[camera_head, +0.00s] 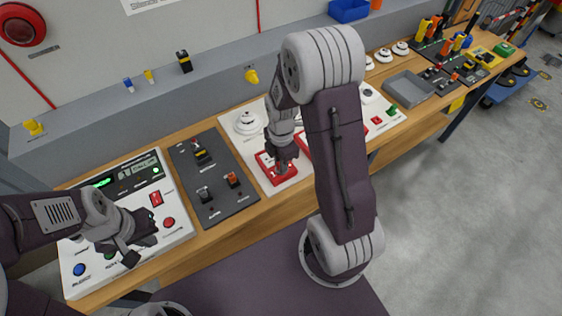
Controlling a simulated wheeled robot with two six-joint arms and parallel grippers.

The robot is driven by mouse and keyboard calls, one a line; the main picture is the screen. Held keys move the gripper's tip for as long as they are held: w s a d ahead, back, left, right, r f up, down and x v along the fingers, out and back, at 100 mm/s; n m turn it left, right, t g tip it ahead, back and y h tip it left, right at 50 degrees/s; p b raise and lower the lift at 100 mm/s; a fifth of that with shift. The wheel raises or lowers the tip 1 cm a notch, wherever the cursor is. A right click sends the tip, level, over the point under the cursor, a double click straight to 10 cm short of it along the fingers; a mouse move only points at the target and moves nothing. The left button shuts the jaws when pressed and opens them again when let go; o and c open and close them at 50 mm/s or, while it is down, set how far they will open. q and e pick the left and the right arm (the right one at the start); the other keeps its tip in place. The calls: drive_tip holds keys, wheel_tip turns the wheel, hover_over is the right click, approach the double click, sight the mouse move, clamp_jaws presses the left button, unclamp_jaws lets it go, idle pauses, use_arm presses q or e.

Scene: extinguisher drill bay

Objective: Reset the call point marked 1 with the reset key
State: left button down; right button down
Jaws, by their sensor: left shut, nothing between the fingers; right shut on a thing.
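A red call point (267,177) with a pale face sits on the white panel (226,121) in the middle of the bench. Its marking is too small to read. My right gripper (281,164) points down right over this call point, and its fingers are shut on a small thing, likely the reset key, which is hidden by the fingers. I cannot tell whether the key is in the call point. Another red call point (304,144) is partly hidden behind my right arm. My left gripper (140,248) is shut and empty over the white control panel at the left.
The white control panel (70,283) has coloured buttons and green displays. A dark switch board (222,206) lies between the two panels. A grey tray (409,86) stands further right. A grey ledge (100,114) runs behind the bench. Clear floor (470,200) lies at right.

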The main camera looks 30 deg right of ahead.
drive_tip(key=shift+r+m, duration=0.1)
drive_tip(key=shift+m, duration=0.5)
drive_tip(key=shift+m+p, duration=0.3)
drive_tip(key=shift+m, duration=0.3)
